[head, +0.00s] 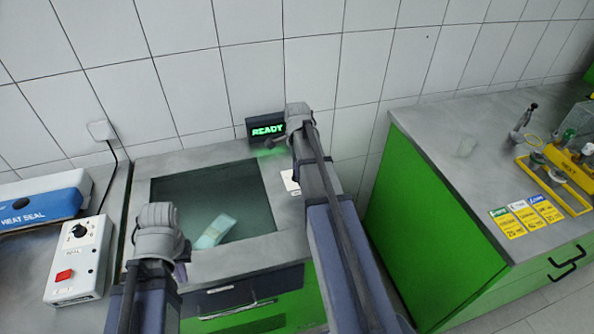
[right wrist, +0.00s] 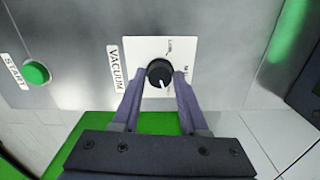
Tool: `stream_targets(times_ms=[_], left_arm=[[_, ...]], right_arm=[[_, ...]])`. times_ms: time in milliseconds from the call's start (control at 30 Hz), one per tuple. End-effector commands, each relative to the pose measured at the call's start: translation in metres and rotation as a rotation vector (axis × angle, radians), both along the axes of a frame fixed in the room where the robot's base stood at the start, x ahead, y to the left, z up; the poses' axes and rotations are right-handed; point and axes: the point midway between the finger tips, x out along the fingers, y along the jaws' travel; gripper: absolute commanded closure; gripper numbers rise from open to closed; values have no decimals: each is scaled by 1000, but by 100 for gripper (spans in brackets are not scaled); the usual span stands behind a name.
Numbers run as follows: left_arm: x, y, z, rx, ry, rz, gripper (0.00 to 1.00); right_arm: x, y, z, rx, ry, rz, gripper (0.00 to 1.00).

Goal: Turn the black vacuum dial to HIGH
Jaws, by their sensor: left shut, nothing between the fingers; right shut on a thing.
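The black vacuum dial (right wrist: 159,72) sits on a white plate (right wrist: 133,48) beside the word VACUUM in the right wrist view. My right gripper (right wrist: 161,78) is shut on the dial, with one finger on each side of it. The dial's white pointer mark points down and slightly right in that view. Print reading LOW is above the dial; other print at its right is partly hidden by a finger. In the head view my right arm hides the dial, and only part of the white plate (head: 290,182) shows. My left gripper (head: 184,258) is shut and empty over the sealer's front left.
A green START button (right wrist: 36,72) is left of the dial plate. In the head view a READY display (head: 267,130) stands behind the open chamber, which holds a pale pouch (head: 214,232). A white control box (head: 80,262) stands at left. A green cabinet (head: 430,215) is at right.

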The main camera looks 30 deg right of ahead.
Motion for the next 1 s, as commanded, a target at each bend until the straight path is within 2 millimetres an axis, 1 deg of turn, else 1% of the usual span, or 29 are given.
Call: stream_targets(times_ms=[433, 467, 500, 700, 733, 1000], left_arm=[[0, 0, 0, 0, 0, 0, 100], [0, 0, 0, 0, 0, 0, 100], [0, 0, 0, 0, 0, 0, 100], [0, 0, 0, 0, 0, 0, 100], [0, 0, 0, 0, 0, 0, 100], [0, 0, 1, 0, 0, 0, 100]], right_arm=[[0, 0, 0, 0, 1, -11, 100], [0, 0, 0, 0, 1, -11, 56], [0, 0, 0, 0, 1, -11, 51], [0, 0, 0, 0, 0, -10, 29], [0, 0, 0, 0, 0, -10, 27], [0, 0, 1, 0, 0, -10, 27]])
